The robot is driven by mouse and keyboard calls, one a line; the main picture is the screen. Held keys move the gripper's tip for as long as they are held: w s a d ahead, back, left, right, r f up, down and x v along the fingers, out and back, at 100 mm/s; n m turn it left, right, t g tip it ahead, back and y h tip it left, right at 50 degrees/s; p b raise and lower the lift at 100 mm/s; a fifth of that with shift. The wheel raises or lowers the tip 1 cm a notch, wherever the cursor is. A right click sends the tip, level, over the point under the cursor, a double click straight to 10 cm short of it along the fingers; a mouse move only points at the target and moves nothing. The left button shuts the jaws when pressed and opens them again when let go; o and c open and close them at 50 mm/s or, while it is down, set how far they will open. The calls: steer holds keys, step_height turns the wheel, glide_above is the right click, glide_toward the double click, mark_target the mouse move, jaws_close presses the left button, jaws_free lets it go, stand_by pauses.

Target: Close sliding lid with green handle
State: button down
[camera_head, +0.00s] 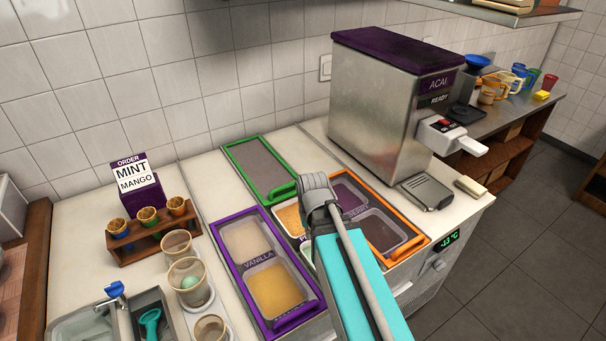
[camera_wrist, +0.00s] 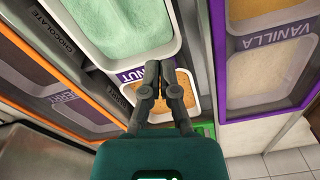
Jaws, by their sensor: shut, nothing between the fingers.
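The sliding lid with the green frame and a grey panel (camera_head: 258,163) lies at the back of the freezer's middle lane. Its green handle (camera_head: 283,191) is at its front edge; a strip of green also shows in the wrist view (camera_wrist: 207,130). In front of the lid the lane is open, with an orange-tan tub (camera_head: 289,217) and a mint-green tub (camera_wrist: 120,28) uncovered. My gripper (camera_wrist: 163,68) is shut and empty above this lane, its fingertips over the area between the two tubs. In the head view my arm hides the gripper and part of the lane.
A purple-framed lid (camera_head: 236,221) covers the vanilla lane on the left. An orange-framed lid (camera_head: 422,240) covers the lane on the right. The acai machine (camera_head: 377,102) stands behind right. A wooden cone holder (camera_head: 157,246) and cups (camera_head: 187,279) stand on the left counter.

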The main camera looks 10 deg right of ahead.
steer(key=w+a+r+p, duration=0.2)
steer(key=w+r, duration=0.1)
steer(key=w, duration=0.6)
steer(key=t+p, duration=0.3)
steer(key=p, duration=0.2)
glide_toward(293, 175)
steer(key=s+v, duration=0.1)
steer(key=v, duration=0.4)
steer(key=shift+w+d+f+t, duration=0.1)
steer(key=shift+w+t, duration=0.05)
steer(key=shift+t, duration=0.15)
steer(key=shift+f, duration=0.1)
steer(key=b+x, duration=0.9)
steer(key=x, duration=0.1)
steer(key=shift+b, duration=0.3)
steer(key=shift+s, duration=2.05)
